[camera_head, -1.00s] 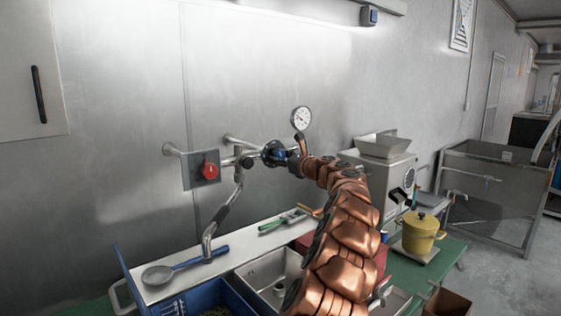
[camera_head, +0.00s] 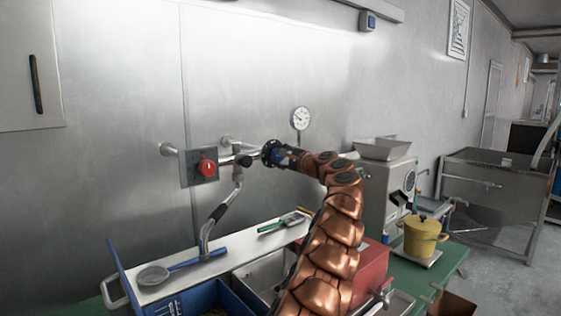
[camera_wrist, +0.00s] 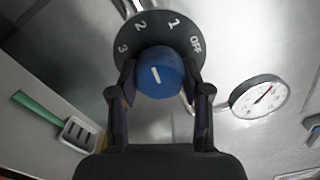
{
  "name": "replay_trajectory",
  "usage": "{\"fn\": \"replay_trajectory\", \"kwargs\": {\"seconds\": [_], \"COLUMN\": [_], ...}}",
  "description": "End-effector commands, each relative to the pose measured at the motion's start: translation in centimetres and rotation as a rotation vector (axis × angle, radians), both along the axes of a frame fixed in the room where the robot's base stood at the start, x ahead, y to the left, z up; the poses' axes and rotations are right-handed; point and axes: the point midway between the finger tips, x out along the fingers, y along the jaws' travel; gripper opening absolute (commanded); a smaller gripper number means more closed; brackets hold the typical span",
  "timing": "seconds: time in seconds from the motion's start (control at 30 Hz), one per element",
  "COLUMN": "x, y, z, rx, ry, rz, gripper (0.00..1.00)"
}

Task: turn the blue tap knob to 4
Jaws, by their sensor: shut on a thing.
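The blue tap knob (camera_wrist: 160,74) sits in front of a black dial plate (camera_wrist: 176,22) marked OFF, 1, 2 and 3 in the wrist view; no 4 is visible. The knob's white line tilts up and left, roughly toward the 2. My gripper (camera_wrist: 160,92) is shut on the knob, one finger on each side. In the head view my gripper (camera_head: 288,157) is at the wall pipe, in front of the black dial plate (camera_head: 269,154), and mostly covers the knob.
A round gauge (camera_head: 300,118) stands just above my gripper. A white-grey machine (camera_head: 385,190) and yellow pot (camera_head: 422,240) stand right.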

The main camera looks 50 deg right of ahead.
Motion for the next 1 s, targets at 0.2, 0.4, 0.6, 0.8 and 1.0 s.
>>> {"fn": "replay_trajectory", "kwargs": {"seconds": [0.2,0.4,0.6,0.8,1.0], "x": [0.01,0.0,0.04,0.05,0.04], "y": [-0.1,-0.02,0.03,-0.06,-0.01], "z": [-0.29,-0.12,-0.05,-0.09,0.01], "rx": [-0.202,-0.392,-0.58,-0.77,-0.959], "ry": [0.025,0.046,0.066,0.089,0.11], "rz": [0.0,0.002,0.003,0.001,0.002], "gripper": [0.13,0.13,0.13,0.13,0.13]}}
